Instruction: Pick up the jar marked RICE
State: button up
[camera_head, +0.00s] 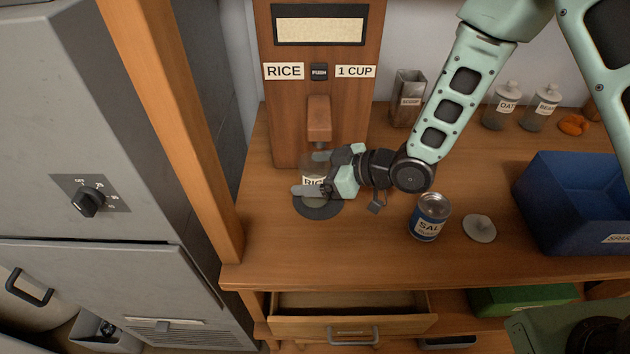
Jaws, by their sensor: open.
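The jar marked RICE (311,181) stands on a dark round pad (318,211) below the spout of the wooden dispenser (319,120). Its label is partly hidden by my gripper. My gripper (307,174) reaches in from the right, low over the counter, with its open fingers around the jar, one on the far side and one on the near side. Whether the fingers touch the jar cannot be told from this view.
A blue SAL-labelled can (429,217) and a pale round lid (479,228) are right of my gripper. A blue bin (575,205) stands further right. Jars marked OAT (502,106) and BEAN (540,108) and a metal container (406,98) are behind. An open drawer (350,314) is below.

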jog(key=c, duration=1.3)
jog(key=shift+o, duration=0.2)
jog(key=shift+r, duration=0.2)
